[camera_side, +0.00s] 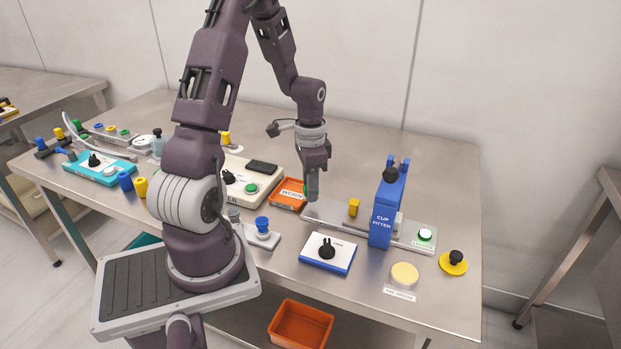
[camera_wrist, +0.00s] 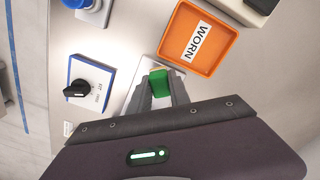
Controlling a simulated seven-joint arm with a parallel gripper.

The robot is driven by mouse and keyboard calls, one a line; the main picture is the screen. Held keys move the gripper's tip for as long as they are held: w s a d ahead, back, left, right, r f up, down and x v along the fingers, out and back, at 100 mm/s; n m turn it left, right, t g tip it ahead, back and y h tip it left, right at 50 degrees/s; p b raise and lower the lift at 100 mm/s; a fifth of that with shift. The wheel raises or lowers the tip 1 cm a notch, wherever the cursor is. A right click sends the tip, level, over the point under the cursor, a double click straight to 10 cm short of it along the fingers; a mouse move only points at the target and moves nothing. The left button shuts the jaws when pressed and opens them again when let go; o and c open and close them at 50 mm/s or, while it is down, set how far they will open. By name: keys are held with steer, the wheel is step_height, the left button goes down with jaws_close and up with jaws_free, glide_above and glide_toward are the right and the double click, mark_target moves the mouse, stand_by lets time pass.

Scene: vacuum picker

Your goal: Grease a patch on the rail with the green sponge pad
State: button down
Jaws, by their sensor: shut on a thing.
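My gripper (camera_side: 312,178) points down above the left end of the metal rail (camera_side: 326,212). It is shut on the green sponge pad, which shows as a green block (camera_wrist: 158,82) between the fingers in the wrist view. In the side view only a small green part (camera_side: 311,190) shows at the fingertips. The rail runs right, under the blue cup fitter (camera_side: 384,212); part of it shows beside the fingers in the wrist view (camera_wrist: 138,98). I cannot tell whether the pad touches the rail.
An orange tray marked WORN (camera_side: 283,207) lies left of my gripper, also in the wrist view (camera_wrist: 222,35). A yellow block (camera_side: 353,207) stands on the rail. A white-and-blue box with a black knob (camera_side: 327,253) sits in front. Clear table lies behind the rail.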

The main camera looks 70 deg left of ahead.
mark_target(335, 211)
step_height(335, 211, down, 3)
steer(key=shift+w+d+r, duration=0.1)
steer(key=shift+w+d, duration=0.15)
steer(key=shift+w, duration=0.05)
steer(key=shift+w+d, duration=2.05)
steer(key=shift+s+a, duration=2.2)
steer(key=shift+a, duration=0.3)
steer(key=shift+w+a, duration=0.15)
steer(key=shift+w, duration=0.15)
steer(key=shift+w+d, duration=2.15)
steer(key=shift+d, duration=0.1)
steer(key=shift+s+a, duration=2.25)
steer(key=shift+r, duration=3.9)
